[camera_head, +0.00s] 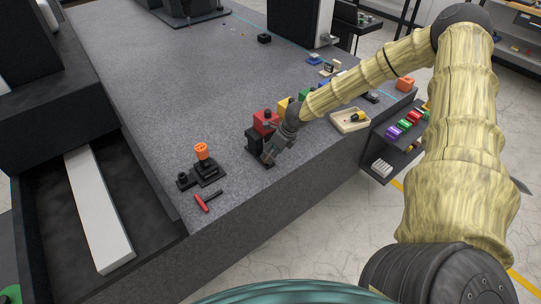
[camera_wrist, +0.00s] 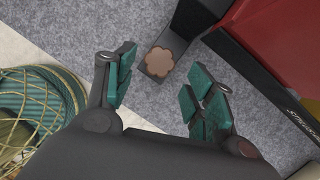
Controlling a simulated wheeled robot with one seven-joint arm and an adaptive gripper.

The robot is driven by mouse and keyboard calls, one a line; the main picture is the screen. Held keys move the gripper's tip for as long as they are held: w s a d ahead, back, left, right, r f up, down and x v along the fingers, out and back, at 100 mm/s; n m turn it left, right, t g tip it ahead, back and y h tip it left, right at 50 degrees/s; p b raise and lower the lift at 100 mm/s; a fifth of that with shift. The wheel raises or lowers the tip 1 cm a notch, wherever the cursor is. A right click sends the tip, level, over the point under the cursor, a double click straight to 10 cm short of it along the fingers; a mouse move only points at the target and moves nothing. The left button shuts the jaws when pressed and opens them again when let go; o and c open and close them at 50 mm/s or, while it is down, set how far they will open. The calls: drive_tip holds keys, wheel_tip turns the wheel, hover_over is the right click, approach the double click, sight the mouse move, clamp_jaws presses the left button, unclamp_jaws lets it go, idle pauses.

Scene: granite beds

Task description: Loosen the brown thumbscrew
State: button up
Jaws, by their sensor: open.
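The brown thumbscrew (camera_wrist: 159,62) shows in the wrist view as a lobed, round brown head on a dark grey block, seen from above. My gripper (camera_wrist: 165,78) is open, with one teal-padded finger to the left of the thumbscrew and the other to its lower right. The fingers are apart from it and nothing is between the pads. In the head view my gripper (camera_head: 268,158) hangs low over the granite bed, beside a black stand with a red block. I cannot make out the thumbscrew there; the gripper and wrist cover that spot.
The red block (camera_wrist: 282,40) on its black stand is close at the right in the wrist view. On the granite bed (camera_head: 150,90), an orange knob (camera_head: 201,151) on a black fixture and a red-handled tool (camera_head: 207,201) are to the left. A beige tray (camera_head: 338,126) is to the right.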

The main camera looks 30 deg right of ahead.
drive_tip(key=v, duration=0.9)
drive_tip(key=shift+w, duration=0.1)
drive_tip(key=shift+f, duration=0.1)
idle(0.3)
drive_tip(key=shift+t+h, duration=0.4)
drive_tip(key=shift+w+a+f+b, duration=0.4)
drive_tip(key=shift+f+b, duration=0.15)
drive_tip(key=shift+b, duration=0.25)
drive_tip(key=shift+w+a+f+b, duration=0.35)
drive_tip(key=shift+f+b, duration=0.25)
drive_tip(key=shift+b, duration=0.15)
drive_tip(key=shift+w+a+f+b, duration=0.35)
drive_tip(key=shift+f+b, duration=0.2)
drive_tip(key=shift+b, duration=0.25)
drive_tip(key=shift+s+b, duration=0.2)
drive_tip(key=shift+b, duration=0.25)
